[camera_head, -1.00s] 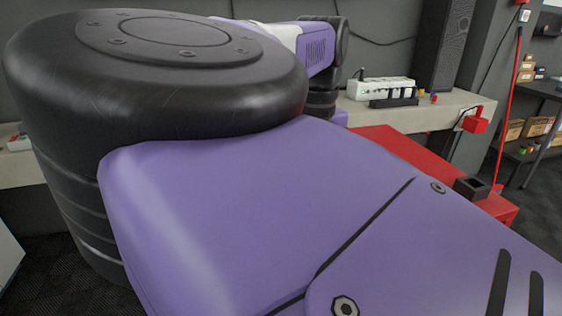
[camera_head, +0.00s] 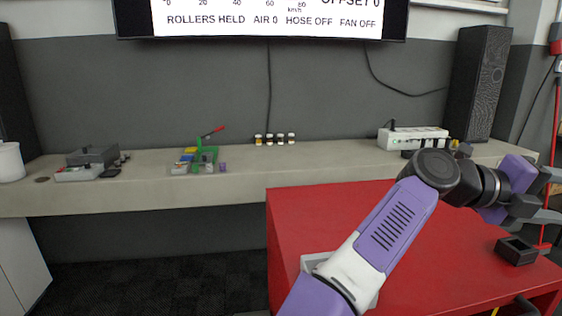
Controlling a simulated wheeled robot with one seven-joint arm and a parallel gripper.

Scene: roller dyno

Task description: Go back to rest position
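My purple, white and black arm rises from the bottom of the head view and bends at a black joint above a red cabinet (camera_head: 350,205). Its far end points right. My gripper (camera_head: 545,205) is at the right edge, over the red cabinet's right side, with grey finger parts partly cut off by the frame. I see nothing held in it, but its opening is not clear.
A small black open box (camera_head: 516,250) sits on the red cabinet's right part. Behind runs a grey shelf (camera_head: 330,158) with a power strip (camera_head: 412,138), a black speaker (camera_head: 480,82), several small jars (camera_head: 274,139), a green-framed device (camera_head: 200,160) and a grey device (camera_head: 92,160). A screen (camera_head: 260,22) hangs above.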

